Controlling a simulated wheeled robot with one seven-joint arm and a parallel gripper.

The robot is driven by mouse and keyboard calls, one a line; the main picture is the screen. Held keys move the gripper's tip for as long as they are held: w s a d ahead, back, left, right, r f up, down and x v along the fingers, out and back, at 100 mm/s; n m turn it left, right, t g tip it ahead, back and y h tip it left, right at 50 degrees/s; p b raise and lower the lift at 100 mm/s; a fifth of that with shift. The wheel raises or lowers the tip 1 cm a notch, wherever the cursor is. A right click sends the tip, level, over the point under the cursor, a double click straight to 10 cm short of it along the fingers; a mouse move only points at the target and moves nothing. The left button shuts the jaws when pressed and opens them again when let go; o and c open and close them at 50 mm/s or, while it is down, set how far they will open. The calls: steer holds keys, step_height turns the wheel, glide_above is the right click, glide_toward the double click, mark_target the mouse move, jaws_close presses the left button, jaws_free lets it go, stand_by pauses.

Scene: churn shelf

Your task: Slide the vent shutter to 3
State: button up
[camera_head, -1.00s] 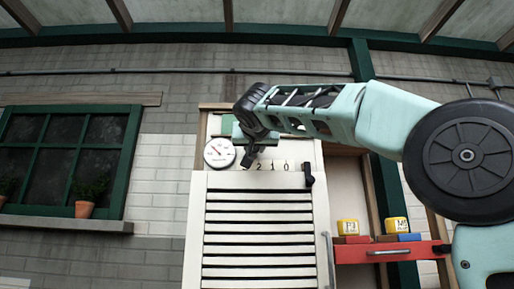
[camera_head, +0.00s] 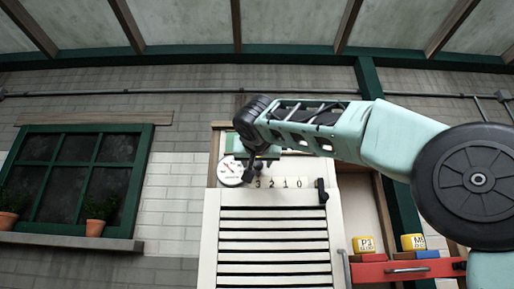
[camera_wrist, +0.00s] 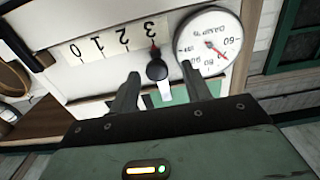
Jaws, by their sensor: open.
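The number strip (camera_head: 278,183) reads 3, 2, 1, 0 from left to right, above a white slatted panel. It appears upside down in the wrist view (camera_wrist: 110,40). A round black knob (camera_wrist: 157,69) with a small red pointer sits beside the 3 in the wrist view. My gripper (camera_wrist: 160,72) is open, its two fingers on either side of the knob, with gaps visible. In the head view my gripper (camera_head: 252,168) is in front of the strip's left end, by the 3, and hides the knob there.
A round white gauge (camera_head: 230,171) is close to my gripper on the left. A black handle (camera_head: 322,190) stands at the strip's right end. A red shelf (camera_head: 400,271) with yellow blocks (camera_head: 413,242) is at the lower right. A green window (camera_head: 75,180) is at the left.

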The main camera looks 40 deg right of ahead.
steer(key=b+v, duration=0.4)
steer(key=v, duration=1.2)
steer(key=shift+w, duration=0.1)
